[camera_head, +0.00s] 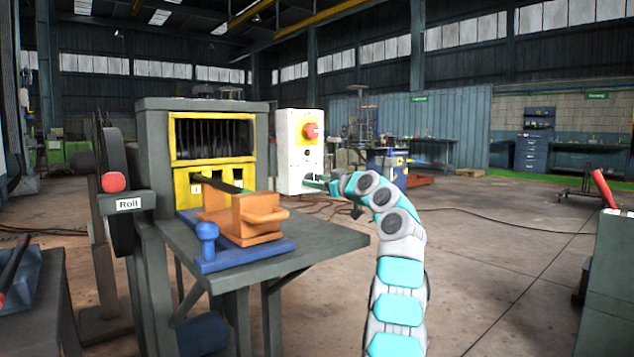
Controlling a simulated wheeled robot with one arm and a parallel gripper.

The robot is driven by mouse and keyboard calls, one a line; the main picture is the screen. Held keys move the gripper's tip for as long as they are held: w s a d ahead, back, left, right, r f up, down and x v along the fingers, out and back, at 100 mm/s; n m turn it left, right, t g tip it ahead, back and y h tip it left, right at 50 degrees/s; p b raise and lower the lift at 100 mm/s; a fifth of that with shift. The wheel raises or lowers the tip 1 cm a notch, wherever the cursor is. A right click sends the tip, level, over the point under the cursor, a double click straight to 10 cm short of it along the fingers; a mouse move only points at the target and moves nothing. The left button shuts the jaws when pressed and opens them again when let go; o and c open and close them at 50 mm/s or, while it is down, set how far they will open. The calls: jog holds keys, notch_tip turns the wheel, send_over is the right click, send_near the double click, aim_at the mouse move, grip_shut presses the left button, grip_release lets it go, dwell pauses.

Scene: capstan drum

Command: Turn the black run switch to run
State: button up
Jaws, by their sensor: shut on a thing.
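A pale control box (291,160) stands at the right side of the grey machine. A red button (311,131) on a yellow plate sits on its upper face. A small dark round part (307,152) shows below the button. My gripper (312,180) reaches in from the right at the lower part of the box's face. It is shut on the black run switch there. The fingers mostly cover the switch, and its pointing direction is too small to tell.
A grey machine with a yellow frame (213,138) stands left of the box. In front, a grey table (325,240) carries an orange block (238,215) with a handle on a blue base (232,257). Open floor lies right.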

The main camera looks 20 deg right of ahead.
grip_shut()
jog(key=shift+m, duration=0.3)
jog(key=m, duration=0.3)
jog(key=shift+m+b, duration=0.4)
jog(key=m, duration=0.2)
jog(key=m+p, duration=0.1)
jog(key=shift+r+m, duration=0.2)
jog(key=shift+m, duration=0.2)
jog(key=shift+f+m+p, duration=0.15)
jog(key=shift+m+p, duration=0.35)
jog(key=shift+m, duration=0.3)
jog(key=shift+d, duration=0.1)
